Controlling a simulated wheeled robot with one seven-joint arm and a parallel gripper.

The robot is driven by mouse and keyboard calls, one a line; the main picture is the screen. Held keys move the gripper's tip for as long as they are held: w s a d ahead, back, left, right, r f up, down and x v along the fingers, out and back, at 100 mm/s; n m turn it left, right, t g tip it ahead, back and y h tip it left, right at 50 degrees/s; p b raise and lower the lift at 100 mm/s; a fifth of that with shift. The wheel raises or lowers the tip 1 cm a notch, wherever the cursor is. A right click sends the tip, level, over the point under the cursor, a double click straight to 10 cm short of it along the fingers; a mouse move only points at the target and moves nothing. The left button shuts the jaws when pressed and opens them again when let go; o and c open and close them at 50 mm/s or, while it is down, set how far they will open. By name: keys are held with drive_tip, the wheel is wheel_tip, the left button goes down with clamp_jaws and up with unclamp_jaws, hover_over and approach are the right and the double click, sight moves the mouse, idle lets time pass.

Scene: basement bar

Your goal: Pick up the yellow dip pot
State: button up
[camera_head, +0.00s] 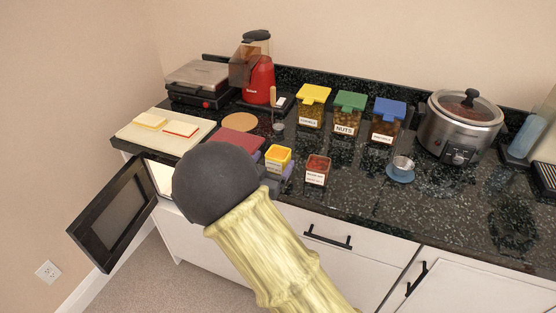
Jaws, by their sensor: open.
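The yellow dip pot (278,157) is a small square container with yellow contents and a pale label, standing on the dark counter just left of the red pot. My arm comes up from the bottom, and its dark round wrist covers the counter's front edge left of the pot. My gripper (276,178) shows only in part, as small grey and purplish pieces beside the wrist, close to the front and sides of the pot. It is open. The wrist hides most of it, and I cannot tell whether it touches the pot.
A red dip pot (317,170) stands close right. Behind are jars with yellow (314,93), green (350,100) and blue (389,108) lids. A small metal cup on a blue saucer (400,176) and a slow cooker (460,125) stand right. A dark door (115,213) hangs open left.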

sight(278, 156)
drive_tip(key=x, duration=0.4)
drive_tip(key=shift+d+f, duration=0.15)
drive_tip(key=shift+s, duration=0.1)
drive_tip(key=shift+c, duration=0.2)
drive_tip(key=c, duration=1.2)
drive_tip(key=shift+o, duration=0.2)
wheel_tip(278, 156, up, 10)
drive_tip(key=shift+r+p, duration=0.1)
drive_tip(key=shift+p, duration=0.4)
